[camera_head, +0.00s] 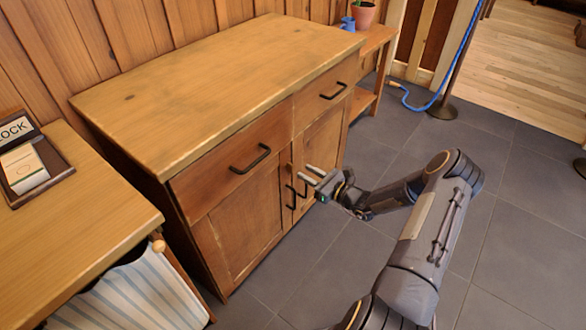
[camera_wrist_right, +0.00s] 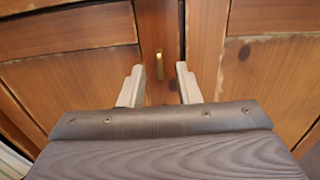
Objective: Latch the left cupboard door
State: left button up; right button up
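The left cupboard door (camera_head: 245,225) is on the front of the wooden cabinet, beside the right door (camera_head: 325,145); both look shut or nearly so. In the right wrist view, a small brass latch piece (camera_wrist_right: 159,65) stands upright on the wood just left of the dark gap between the doors. My right gripper (camera_head: 311,175) is open and empty in front of the doors, near their black handles (camera_head: 291,198). In the wrist view its fingers (camera_wrist_right: 159,80) stand either side of the latch piece; contact cannot be told. My left gripper is not in view.
Drawers with black pulls (camera_head: 250,160) lie above the doors. A wooden table (camera_head: 80,225) with a card holder and striped cloth stands at left. A low shelf (camera_head: 375,40) with a plant pot (camera_head: 363,14) is behind. Grey tiled floor (camera_head: 500,230) is open at right.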

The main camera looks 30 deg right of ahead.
aim_at(292, 165)
jog(key=b+x, duration=0.1)
jog(key=x, duration=0.5)
grip_shut()
